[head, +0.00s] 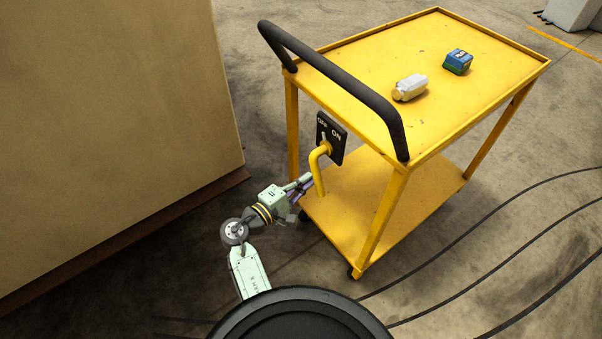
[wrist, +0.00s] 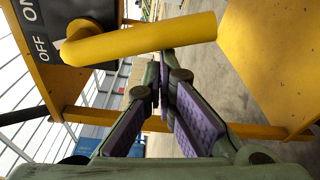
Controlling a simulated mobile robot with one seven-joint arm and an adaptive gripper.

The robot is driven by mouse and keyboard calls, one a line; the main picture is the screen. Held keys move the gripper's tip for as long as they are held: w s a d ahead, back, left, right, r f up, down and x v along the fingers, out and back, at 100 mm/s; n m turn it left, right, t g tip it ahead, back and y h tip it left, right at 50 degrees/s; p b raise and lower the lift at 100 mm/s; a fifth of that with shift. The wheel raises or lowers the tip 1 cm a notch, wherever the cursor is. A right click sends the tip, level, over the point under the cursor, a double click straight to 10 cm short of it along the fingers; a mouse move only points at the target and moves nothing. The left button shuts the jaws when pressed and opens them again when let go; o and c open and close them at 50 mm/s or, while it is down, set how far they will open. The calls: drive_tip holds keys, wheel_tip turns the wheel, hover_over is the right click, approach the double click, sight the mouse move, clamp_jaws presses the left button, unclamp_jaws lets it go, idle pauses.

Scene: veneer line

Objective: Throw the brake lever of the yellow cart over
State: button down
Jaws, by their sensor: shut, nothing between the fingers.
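The yellow cart (head: 425,85) stands in the middle of the head view with its black push handle toward me. Its brake lever (head: 317,168) is a yellow bent rod on a black plate (head: 331,137) marked OFF and ON. The rod hangs down from its pivot. My gripper (head: 308,181) is shut and empty, just left of the lever's lower part. In the wrist view the lever (wrist: 140,40) crosses the top, and the fingertips of my gripper (wrist: 164,62) end right beside it. I cannot tell whether they touch it.
A white bottle-like item (head: 410,87) and a blue-green box (head: 458,61) lie on the cart's top. A large tan block (head: 110,120) stands at the left. Black cables (head: 480,235) run over the floor at the right.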

drive_tip(key=shift+s+d, duration=0.3)
drive_tip(key=shift+s, duration=0.1)
idle(0.5)
